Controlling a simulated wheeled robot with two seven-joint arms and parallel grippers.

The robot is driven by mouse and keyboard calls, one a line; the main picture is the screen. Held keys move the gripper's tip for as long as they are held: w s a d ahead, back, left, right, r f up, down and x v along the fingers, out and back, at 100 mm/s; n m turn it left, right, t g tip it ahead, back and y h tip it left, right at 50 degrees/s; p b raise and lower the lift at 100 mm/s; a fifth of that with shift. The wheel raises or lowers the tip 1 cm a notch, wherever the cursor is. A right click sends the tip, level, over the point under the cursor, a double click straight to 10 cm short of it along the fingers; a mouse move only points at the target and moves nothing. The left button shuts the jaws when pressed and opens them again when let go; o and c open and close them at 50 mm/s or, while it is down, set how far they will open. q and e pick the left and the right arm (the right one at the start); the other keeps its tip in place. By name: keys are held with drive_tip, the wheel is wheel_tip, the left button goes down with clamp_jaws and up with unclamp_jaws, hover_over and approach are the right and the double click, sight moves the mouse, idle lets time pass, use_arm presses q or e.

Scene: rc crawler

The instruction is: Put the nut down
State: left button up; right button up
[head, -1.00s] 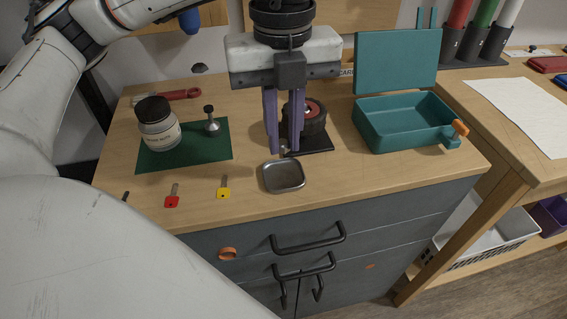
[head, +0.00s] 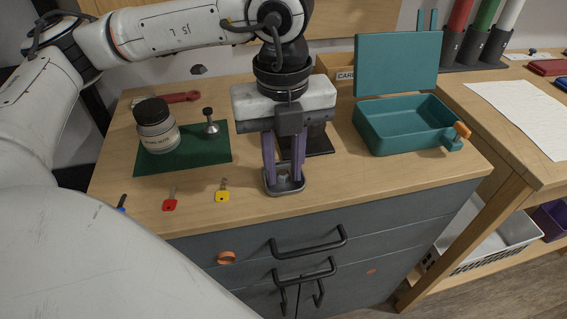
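My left gripper (head: 285,186) points straight down with its purple fingers inside the small metal dish (head: 285,190) near the table's front edge. The fingers stand apart with a narrow gap between them. A small greyish shape shows low between the fingertips, but I cannot make out for certain whether it is the nut or the dish floor. The black wheel (head: 317,136) on its dark mat is mostly hidden behind the gripper. My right gripper is not in view.
Red (head: 170,204) and yellow (head: 222,195) keys lie in front. An open teal box (head: 405,130) stands right. A red-handled tool (head: 180,98) lies at the back.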

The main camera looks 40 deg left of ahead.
sight(283, 175)
use_arm(q)
drive_tip(key=shift+r, duration=0.15)
drive_tip(key=shift+r+p, duration=0.25)
drive_tip(key=shift+p, duration=0.05)
wheel_tip(283, 175, up, 12)
drive_tip(key=p, duration=0.1)
drive_tip(key=shift+f, duration=0.2)
idle(0.3)
